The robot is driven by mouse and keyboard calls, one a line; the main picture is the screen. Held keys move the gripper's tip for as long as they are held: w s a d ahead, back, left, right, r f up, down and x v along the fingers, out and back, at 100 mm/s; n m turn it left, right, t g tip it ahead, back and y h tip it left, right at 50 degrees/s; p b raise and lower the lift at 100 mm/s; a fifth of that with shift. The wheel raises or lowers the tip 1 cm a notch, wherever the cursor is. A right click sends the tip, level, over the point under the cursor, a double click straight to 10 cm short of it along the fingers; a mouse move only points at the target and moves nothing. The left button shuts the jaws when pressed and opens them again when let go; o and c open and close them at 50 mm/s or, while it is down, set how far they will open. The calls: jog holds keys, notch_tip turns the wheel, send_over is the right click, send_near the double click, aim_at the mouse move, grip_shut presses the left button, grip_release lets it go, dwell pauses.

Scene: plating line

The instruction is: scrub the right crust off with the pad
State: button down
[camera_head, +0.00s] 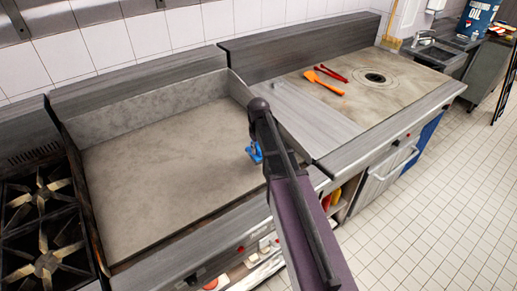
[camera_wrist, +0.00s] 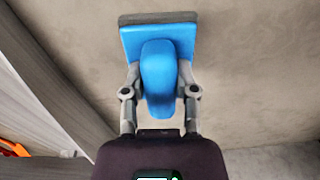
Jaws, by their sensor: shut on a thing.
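My gripper (camera_wrist: 160,75) is shut on the blue handle of a scrubbing pad (camera_wrist: 158,32), one finger on each side of the handle. In the head view the blue pad (camera_head: 254,153) shows at the right side of the grey-brown griddle plate (camera_head: 150,165), partly hidden by my arm. The pad is at or just above the plate; I cannot tell whether it touches. The plate surface is mottled in both views. I cannot make out a distinct crust; the area under the pad and behind my arm is hidden.
A steel side wall (camera_head: 240,88) bounds the griddle on the right. Beyond it, an orange spatula (camera_head: 326,83) and red tongs (camera_head: 333,73) lie on the neighbouring range top (camera_head: 390,95). Gas burners (camera_head: 45,230) stand at the left. The plate's left and middle are clear.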

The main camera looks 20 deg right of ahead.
jog(key=shift+r, duration=0.1)
jog(key=shift+r+p, duration=1.4)
jog(key=shift+p, duration=0.15)
